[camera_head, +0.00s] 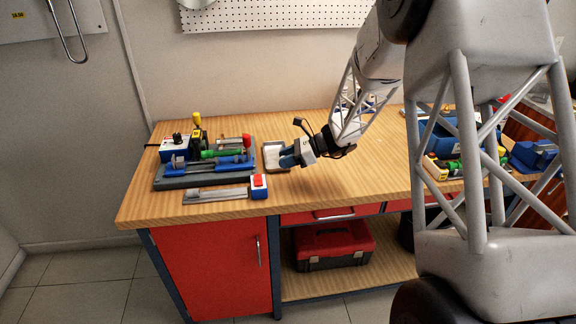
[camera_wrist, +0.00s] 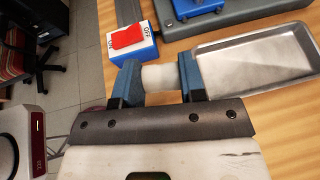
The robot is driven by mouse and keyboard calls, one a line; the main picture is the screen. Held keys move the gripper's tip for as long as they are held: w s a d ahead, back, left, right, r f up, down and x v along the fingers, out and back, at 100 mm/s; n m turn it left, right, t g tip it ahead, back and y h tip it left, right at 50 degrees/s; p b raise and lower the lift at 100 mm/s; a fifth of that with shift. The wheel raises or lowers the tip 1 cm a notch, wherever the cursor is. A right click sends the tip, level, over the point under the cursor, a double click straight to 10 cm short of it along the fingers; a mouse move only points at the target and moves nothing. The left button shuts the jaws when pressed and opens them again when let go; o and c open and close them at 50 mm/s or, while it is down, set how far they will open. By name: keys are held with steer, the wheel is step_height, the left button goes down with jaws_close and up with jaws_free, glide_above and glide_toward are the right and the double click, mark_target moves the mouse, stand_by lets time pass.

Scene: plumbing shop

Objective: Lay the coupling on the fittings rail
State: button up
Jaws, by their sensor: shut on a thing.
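My gripper (camera_wrist: 158,82) is shut on the white, cylindrical coupling (camera_wrist: 160,77), held crosswise between its blue fingers. In the head view, my gripper (camera_head: 287,157) is low over the bench, at the right side of a shallow metal tray; the coupling cannot be made out clearly there. A narrow grey strip (camera_head: 215,195), possibly the fittings rail, lies along the bench front to the left of my gripper. Its end also shows in the wrist view (camera_wrist: 126,10), beyond the fingers. The coupling is apart from it.
A blue-and-white switch box with a red rocker (camera_head: 259,187) stands at the strip's right end, close to my fingers. The metal tray (camera_wrist: 210,82) looks empty where visible. A grey base with blue clamps and tools (camera_head: 205,175) stands behind the strip. Bare wood lies right of my gripper.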

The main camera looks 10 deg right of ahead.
steer(key=w+d+r+m+t+h, duration=0.3)
steer(key=w+r+m+t+h, duration=0.4)
steer(key=w+r+m+h, duration=0.2)
steer(key=shift+w+d+r+m+h, duration=0.4)
steer(key=shift+w+r+m, duration=0.85)
steer(key=shift+w+m, duration=0.75)
steer(key=shift+w+a+r+h, duration=0.2)
steer(key=shift+a+r+h, duration=0.15)
steer(key=shift+r, duration=0.3)
steer(key=shift+a, duration=0.15)
steer(key=shift+a+r, duration=0.15)
steer(key=shift+r, duration=0.05)
steer(key=shift+a+r, duration=0.15)
steer(key=shift+a, duration=0.05)
steer(key=shift+w+a+r+n+g, duration=0.25)
steer(key=shift+a+r, duration=0.1)
steer(key=shift+a, duration=0.35)
steer(key=shift+w+a+r+n+g, duration=0.1)
steer(key=shift+a+r+n+g, duration=0.2)
steer(key=shift+a, duration=0.4)
